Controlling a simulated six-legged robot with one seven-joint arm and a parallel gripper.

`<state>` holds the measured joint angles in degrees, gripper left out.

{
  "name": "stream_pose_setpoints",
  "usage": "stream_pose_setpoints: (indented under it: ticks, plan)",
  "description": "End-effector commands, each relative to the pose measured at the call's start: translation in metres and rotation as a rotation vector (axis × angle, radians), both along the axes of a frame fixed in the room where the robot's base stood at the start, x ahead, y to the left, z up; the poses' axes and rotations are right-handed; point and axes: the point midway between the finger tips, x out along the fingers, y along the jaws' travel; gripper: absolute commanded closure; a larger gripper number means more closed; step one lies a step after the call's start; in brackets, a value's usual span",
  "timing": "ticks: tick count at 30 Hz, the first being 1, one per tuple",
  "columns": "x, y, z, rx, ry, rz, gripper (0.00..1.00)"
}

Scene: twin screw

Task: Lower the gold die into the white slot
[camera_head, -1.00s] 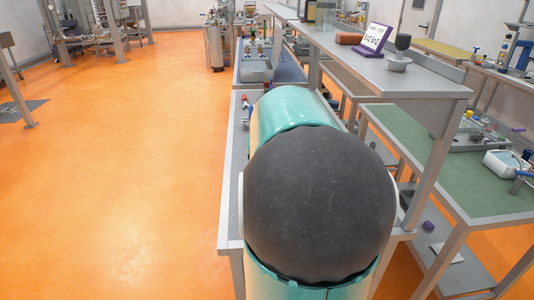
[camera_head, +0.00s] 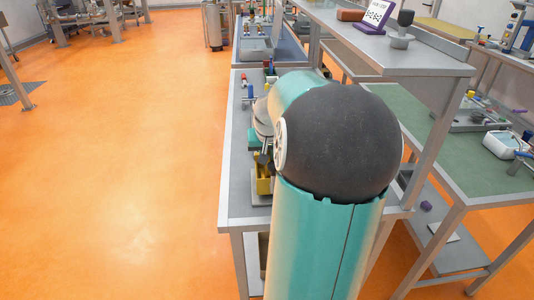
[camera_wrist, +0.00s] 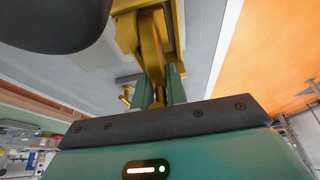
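In the wrist view, my gripper (camera_wrist: 160,80) has its two green fingers close against both sides of a long gold piece, the gold die (camera_wrist: 153,50). A wider gold bracket-like part (camera_wrist: 126,32) stands around its far end; whether the two are joined I cannot tell. In the head view my gripper (camera_head: 264,158) points down over the bench, partly hidden by my arm. A yellow-gold part (camera_head: 264,184) shows directly below it, just above a grey base. I cannot make out the white slot clearly in either view.
The grey bench (camera_head: 236,205) has bare surface at its left front. Small coloured fittings (camera_head: 247,90) stand farther back on it. A raised grey shelf (camera_head: 420,62) runs along the right, holding a purple-framed sign (camera_head: 376,14) and a grey cup (camera_head: 399,40). The orange floor at left is open.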

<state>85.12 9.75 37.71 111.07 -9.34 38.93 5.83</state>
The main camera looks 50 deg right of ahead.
Motion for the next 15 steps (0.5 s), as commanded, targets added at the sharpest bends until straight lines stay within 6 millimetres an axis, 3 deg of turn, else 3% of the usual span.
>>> stream_pose_setpoints:
  ticks: [3, 4, 6, 15]
  plan:
    - [0.0000, 0.0000, 0.0002, 0.000, 0.000, 0.000, 1.00]
    - [0.0003, -0.0004, 0.0011, -0.002, -0.001, 0.000, 0.92]
    - [0.0003, -0.0004, 0.0011, -0.002, -0.001, 0.000, 1.00]
    - [0.0006, -0.0001, 0.0015, -0.002, -0.001, 0.001, 1.00]
